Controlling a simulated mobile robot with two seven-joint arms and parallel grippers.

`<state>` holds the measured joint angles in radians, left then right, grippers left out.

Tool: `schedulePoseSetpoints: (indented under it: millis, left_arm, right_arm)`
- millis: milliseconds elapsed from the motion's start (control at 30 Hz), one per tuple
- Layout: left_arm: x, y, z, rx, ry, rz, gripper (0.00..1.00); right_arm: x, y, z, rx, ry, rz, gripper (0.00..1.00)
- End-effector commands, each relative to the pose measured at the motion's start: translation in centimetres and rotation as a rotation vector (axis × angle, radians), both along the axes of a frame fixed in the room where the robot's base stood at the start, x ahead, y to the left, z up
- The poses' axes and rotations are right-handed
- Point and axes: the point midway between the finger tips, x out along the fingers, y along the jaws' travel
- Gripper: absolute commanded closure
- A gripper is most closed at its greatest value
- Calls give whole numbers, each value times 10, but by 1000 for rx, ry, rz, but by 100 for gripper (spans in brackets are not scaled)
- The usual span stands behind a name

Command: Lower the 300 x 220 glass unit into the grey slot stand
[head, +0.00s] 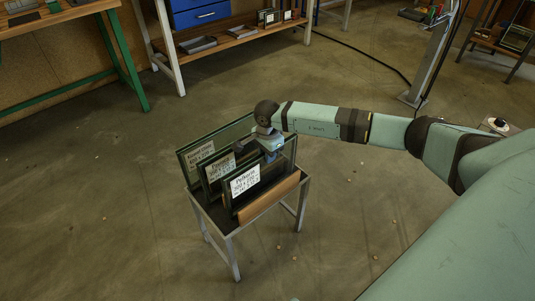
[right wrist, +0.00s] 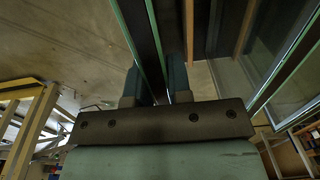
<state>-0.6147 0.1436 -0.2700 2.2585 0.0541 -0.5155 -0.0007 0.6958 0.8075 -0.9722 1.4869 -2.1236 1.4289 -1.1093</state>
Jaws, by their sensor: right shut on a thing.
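Three dark-edged glass units with white labels lean one behind the other in a small stand with pale grey legs (head: 234,258). The rear unit (head: 186,162) is the largest. The middle unit (head: 204,178) and the front unit (head: 228,200) are smaller. My left gripper is out of view.
A brown board (head: 268,200) stands along the stand's front. Other panes stand close beside the gripper in the right wrist view. A green-legged bench (head: 128,70) and a shelf with a blue drawer unit (head: 200,14) are at the back. The floor around is open.

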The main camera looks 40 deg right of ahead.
Motion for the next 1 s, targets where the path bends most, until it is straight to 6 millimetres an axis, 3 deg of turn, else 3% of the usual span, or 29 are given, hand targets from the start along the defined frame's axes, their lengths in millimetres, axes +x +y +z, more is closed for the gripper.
schedulePoseSetpoints:
  millis: [300, 333, 467, 867, 1000]
  left_arm:
    - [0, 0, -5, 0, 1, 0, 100]
    - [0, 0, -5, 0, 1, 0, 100]
    - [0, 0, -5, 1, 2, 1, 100]
    - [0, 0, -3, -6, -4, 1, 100]
    - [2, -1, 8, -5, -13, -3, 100]
  right_arm:
    - [1, 0, -4, 1, -4, 0, 100]
    - [1, 0, -4, 1, -4, 0, 79]
    - [1, 0, -4, 1, -3, 0, 51]
    - [0, 0, -6, 0, 1, 0, 51]
    - [1, -1, 22, -1, -3, 0, 51]
